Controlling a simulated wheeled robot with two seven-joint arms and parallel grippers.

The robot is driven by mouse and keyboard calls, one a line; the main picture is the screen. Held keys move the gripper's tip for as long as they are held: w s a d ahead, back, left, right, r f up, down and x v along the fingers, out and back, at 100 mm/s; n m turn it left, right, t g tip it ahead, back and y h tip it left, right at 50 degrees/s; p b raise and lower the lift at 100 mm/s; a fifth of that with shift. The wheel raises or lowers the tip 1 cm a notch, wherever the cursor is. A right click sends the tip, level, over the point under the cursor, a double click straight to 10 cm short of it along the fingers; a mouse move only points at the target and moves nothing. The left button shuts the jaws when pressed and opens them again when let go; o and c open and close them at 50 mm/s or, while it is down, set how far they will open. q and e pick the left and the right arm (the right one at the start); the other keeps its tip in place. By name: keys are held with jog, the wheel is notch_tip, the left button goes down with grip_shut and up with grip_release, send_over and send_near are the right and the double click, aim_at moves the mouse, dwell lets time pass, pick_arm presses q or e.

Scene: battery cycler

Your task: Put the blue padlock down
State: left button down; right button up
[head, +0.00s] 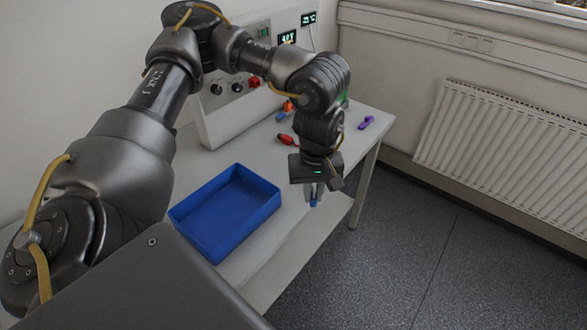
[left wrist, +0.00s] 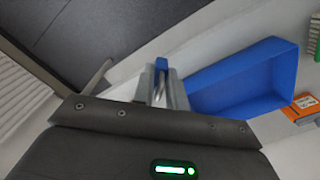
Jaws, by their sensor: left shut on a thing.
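My left gripper (head: 314,192) points down near the front edge of the table and is shut on the blue padlock (head: 314,201). Only a small blue part of the padlock shows below the fingers; the rest is hidden. In the left wrist view the padlock (left wrist: 161,65) shows as a blue tip between the two fingers. I cannot tell how high it is above the table. My right gripper is not in view.
An empty blue tray (head: 226,240) stands on the white table (head: 270,228), left of the gripper. A red-handled thing (head: 285,139) and small orange and blue things lie behind it. A purple thing (head: 366,122) lies at the far right. The cycler (head: 232,118) stands at the back.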

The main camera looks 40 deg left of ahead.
pick_arm(q)
jog(key=shift+w+a+f, duration=0.2)
jog(key=w+a+f+b, duration=0.2)
jog(key=a, duration=0.1)
jog(key=w+a+f+b, duration=0.2)
jog(key=a+f+b, duration=0.1)
jog(key=w+a+f+b, duration=0.2)
jog(key=a+f+b, duration=0.1)
jog(key=a, duration=0.1)
jog(key=shift+w, duration=0.15)
jog(key=shift+w+a+f+b, duration=0.15)
jog(key=shift+w+f+b, duration=0.05)
jog(key=shift+f+b, duration=0.1)
jog(key=shift+a, duration=0.2)
jog(key=f+b, duration=0.2)
jog(key=b, duration=0.1)
jog(key=f+b, duration=0.1)
jog(key=shift+w+a+f, duration=0.25)
jog(key=shift+a+f, duration=0.1)
jog(key=shift+f, duration=0.05)
jog(key=shift+f+b, duration=0.1)
jog(key=shift+b, duration=0.4)
jog(key=shift+f, duration=0.15)
jog(key=c, duration=1.7)
grip_release()
jog(key=shift+o, duration=1.5)
jog(key=shift+r, duration=0.4)
notch_tip(320, 180, up, 12)
jog(key=p, duration=0.2)
jog(key=shift+f, duration=0.25)
